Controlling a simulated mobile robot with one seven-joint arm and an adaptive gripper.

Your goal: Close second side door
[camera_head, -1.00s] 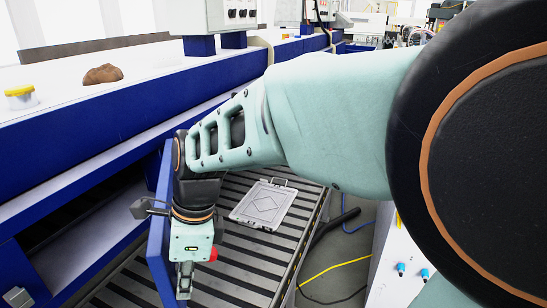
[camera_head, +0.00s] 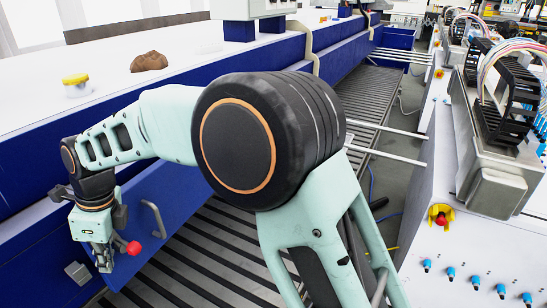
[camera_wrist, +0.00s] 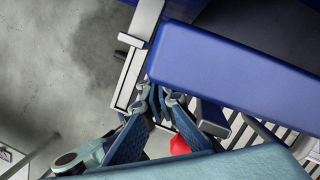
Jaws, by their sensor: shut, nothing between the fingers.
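A blue side door (camera_head: 190,196) with a grey bar handle (camera_head: 153,219) and a small grey block (camera_head: 78,272) shows at the lower left in the head view, along the blue machine's side. Its far side is partly behind my arm. My gripper (camera_head: 105,264) is shut and empty, pointing down in front of the door's face. In the wrist view my gripper (camera_wrist: 161,96) is beside the long edge of a blue panel (camera_wrist: 240,68). I cannot tell whether they touch. A red knob (camera_head: 133,248) shows beside the gripper.
The blue machine with its white top (camera_head: 190,75) runs along the left, with a brown lump (camera_head: 149,61) and a yellow-lidded jar (camera_head: 77,85) on it. A slatted conveyor (camera_head: 215,255) lies below. A white cabinet (camera_head: 450,250) with a red button (camera_head: 441,219) stands right.

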